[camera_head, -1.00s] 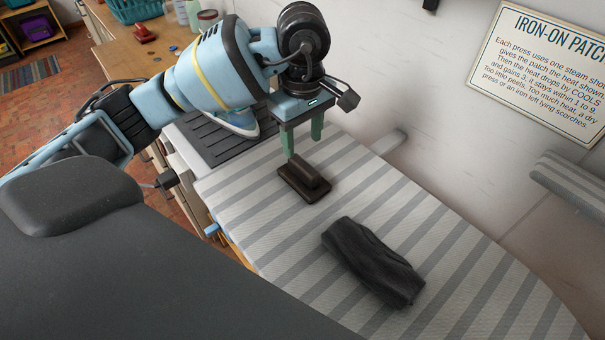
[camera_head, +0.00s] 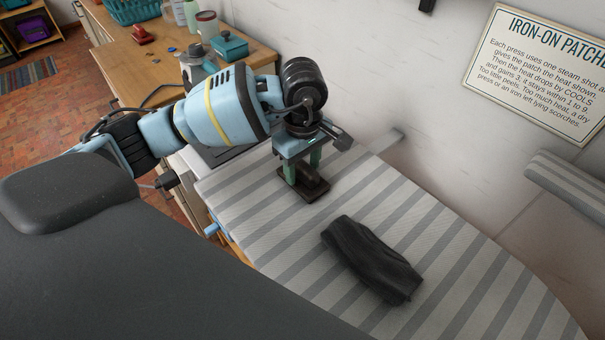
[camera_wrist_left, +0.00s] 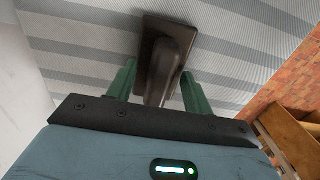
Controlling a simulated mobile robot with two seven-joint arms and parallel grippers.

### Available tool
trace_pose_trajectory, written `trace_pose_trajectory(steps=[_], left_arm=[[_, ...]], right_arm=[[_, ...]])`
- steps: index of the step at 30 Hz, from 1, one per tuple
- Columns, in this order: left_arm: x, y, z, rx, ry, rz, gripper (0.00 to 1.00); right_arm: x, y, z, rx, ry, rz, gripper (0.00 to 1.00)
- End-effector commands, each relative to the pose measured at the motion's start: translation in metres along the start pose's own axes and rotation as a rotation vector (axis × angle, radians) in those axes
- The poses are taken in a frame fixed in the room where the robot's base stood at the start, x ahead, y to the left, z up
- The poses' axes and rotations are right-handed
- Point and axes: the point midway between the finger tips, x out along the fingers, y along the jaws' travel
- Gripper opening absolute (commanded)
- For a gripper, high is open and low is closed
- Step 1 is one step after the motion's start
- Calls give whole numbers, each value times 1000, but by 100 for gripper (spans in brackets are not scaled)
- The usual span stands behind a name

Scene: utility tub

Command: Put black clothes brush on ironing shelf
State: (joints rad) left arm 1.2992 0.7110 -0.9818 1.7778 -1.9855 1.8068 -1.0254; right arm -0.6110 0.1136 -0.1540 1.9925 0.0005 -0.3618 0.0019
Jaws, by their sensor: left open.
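The black clothes brush (camera_head: 316,192), a dark flat base with a raised handle, lies on the striped ironing board (camera_head: 440,235). In the left wrist view the brush (camera_wrist_left: 166,55) shows with its handle between the two green fingers. My left gripper (camera_head: 303,172) is open and low over the brush, one finger on each side of the handle. In the left wrist view the left gripper (camera_wrist_left: 157,88) has visible gaps beside the handle. The gripper partly hides the brush in the head view. My right gripper is not in view. I cannot tell which surface is the ironing shelf.
A folded dark cloth (camera_head: 371,258) lies on the board nearer me. A wooden worktop (camera_head: 150,65) with a teal box (camera_head: 229,46), jars and a red item is at the back left. A wall with a sign (camera_head: 545,75) borders the board. The board's right part is clear.

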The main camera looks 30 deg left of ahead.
Motion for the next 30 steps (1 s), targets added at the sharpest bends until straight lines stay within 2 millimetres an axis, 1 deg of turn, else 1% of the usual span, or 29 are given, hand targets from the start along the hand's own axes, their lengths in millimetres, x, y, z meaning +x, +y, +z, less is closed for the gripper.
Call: trace_pose_trajectory(steps=[4, 15, 16, 25, 30], left_arm=[[0, 0, 0, 0, 0, 0, 50], [0, 0, 0, 0, 0, 0, 1], [-1, 0, 0, 0, 0, 1, 0], [-3, 0, 0, 0, 0, 2, 0], [-15, 1, 0, 1, 0, 3, 0]], right_arm=[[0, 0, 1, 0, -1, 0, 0], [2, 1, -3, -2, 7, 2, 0], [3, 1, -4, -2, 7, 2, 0], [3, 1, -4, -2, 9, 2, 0], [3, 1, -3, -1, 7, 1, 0]])
